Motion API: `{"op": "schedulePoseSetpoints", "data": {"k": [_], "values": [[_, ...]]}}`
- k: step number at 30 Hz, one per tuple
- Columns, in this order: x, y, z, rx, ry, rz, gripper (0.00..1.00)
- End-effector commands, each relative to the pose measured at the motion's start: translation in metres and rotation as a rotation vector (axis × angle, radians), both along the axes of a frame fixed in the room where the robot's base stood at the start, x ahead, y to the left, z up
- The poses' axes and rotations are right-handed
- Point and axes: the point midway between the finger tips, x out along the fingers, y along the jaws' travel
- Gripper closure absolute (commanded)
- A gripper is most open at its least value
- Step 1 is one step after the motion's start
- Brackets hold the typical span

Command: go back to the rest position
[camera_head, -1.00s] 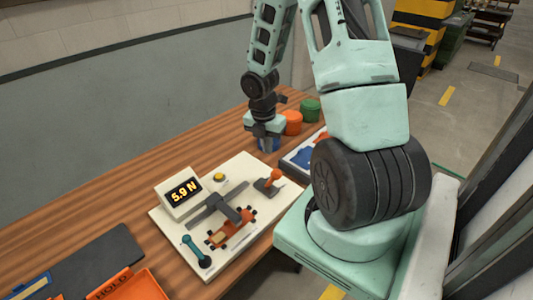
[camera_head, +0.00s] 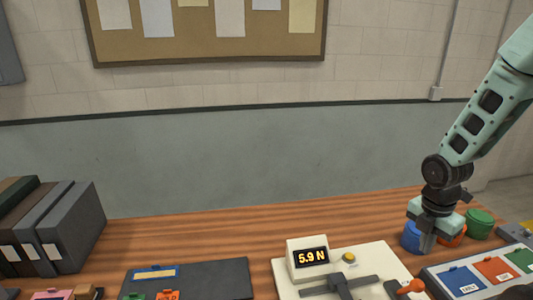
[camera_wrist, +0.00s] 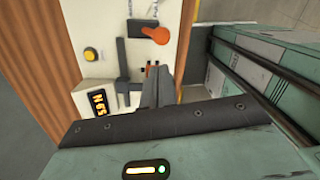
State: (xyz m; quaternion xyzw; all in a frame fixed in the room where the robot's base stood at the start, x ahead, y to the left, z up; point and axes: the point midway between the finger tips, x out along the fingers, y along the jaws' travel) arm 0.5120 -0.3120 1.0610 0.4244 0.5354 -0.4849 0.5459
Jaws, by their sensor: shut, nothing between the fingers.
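My gripper (camera_head: 427,243) is at the right of the bench in the head view, pointing down, in front of a blue can (camera_head: 411,237). Whether it touches the can cannot be told. In the wrist view my gripper's fingers (camera_wrist: 158,88) are together and hold nothing. A cream test board (camera_head: 375,262) carries a display (camera_head: 310,257) reading 5.9 N, a yellow button (camera_head: 349,258), a dark clamp bar (camera_head: 340,284) and an orange-handled lever (camera_head: 408,287). The board's front part is cut off in the head view.
An orange can (camera_head: 455,238) and a green can (camera_head: 480,224) stand beside the blue one. A tray (camera_head: 438,283) with blue, orange and green sections lies at the right. A dark mat (camera_head: 220,278) and binders (camera_head: 75,228) are to the left. The back middle of the bench is clear.

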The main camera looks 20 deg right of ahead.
Motion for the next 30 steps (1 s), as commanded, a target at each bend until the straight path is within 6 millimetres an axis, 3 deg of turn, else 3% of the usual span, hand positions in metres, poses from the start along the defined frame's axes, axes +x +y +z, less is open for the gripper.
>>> {"op": "schedulePoseSetpoints", "data": {"k": [2,5,8,10,14,17,21,25,30], "values": [[0.002,0.004,0.001,-0.001,-0.003,-0.008,1.00],[0.011,0.026,0.007,-0.007,-0.014,-0.051,1.00],[0.022,0.068,0.017,-0.012,-0.034,-0.145,1.00],[0.027,0.107,0.026,-0.012,-0.052,-0.237,1.00],[0.020,0.181,0.042,0.003,-0.082,-0.418,1.00],[0.004,0.234,0.052,0.021,-0.096,-0.556,1.00],[-0.034,0.300,0.064,0.052,-0.097,-0.745,1.00],[-0.075,0.343,0.072,0.076,-0.083,-0.897,1.00],[-0.112,0.370,0.077,0.090,-0.058,-1.025,1.00]]}}
